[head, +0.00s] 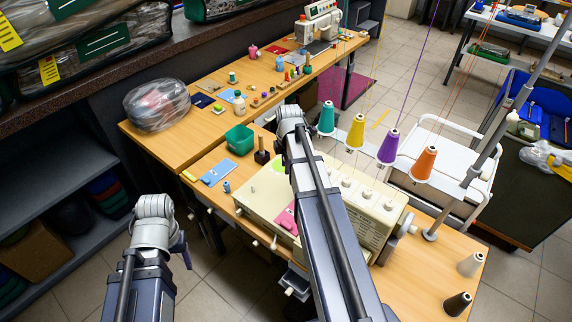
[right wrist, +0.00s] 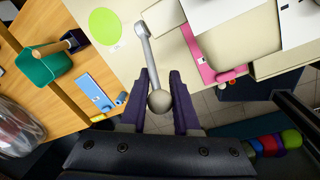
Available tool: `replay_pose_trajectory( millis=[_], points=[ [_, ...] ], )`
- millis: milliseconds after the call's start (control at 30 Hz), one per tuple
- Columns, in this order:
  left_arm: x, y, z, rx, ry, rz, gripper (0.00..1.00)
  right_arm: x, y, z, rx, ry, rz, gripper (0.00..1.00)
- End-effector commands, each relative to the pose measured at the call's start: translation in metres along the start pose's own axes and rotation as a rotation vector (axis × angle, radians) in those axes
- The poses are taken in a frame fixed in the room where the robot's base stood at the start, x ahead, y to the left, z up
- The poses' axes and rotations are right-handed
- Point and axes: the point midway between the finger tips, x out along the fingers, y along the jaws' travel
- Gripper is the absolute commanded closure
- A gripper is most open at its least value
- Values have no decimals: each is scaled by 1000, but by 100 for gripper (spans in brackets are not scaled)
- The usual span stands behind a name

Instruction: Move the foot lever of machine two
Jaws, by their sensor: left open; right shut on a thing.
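Machine two appears to be the cream sewing machine (head: 262,196) on the near wooden table, partly covered by my right arm. In the right wrist view its foot lever (right wrist: 147,50) is a pale grey bar ending in a round knob (right wrist: 159,101). My right gripper (right wrist: 162,84) has its purple fingers on both sides of the knob, shut on the lever.
Thread cones, including a teal cone (head: 326,118) and an orange cone (head: 424,164), stand behind the machine. A green bin (head: 239,140) and a blue packet (head: 218,172) lie to its left. A clear bagged bundle (head: 157,106) sits on the far table. Floor shows between the arms.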

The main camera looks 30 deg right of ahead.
Motion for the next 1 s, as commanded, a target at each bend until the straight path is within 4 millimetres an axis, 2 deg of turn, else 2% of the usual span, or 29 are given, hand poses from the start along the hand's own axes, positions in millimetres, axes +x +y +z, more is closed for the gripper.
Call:
replay_pose_trajectory(
  millis=[33,133,1000],
  points=[
    [0,0,0,0,0,0,36,0,0,0,0,0,0,89],
    [0,0,0,0,0,0,36,0,0,0,0,0,0,100],
    [0,0,0,0,0,0,36,0,0,0,0,0,0,100]
  ],
)
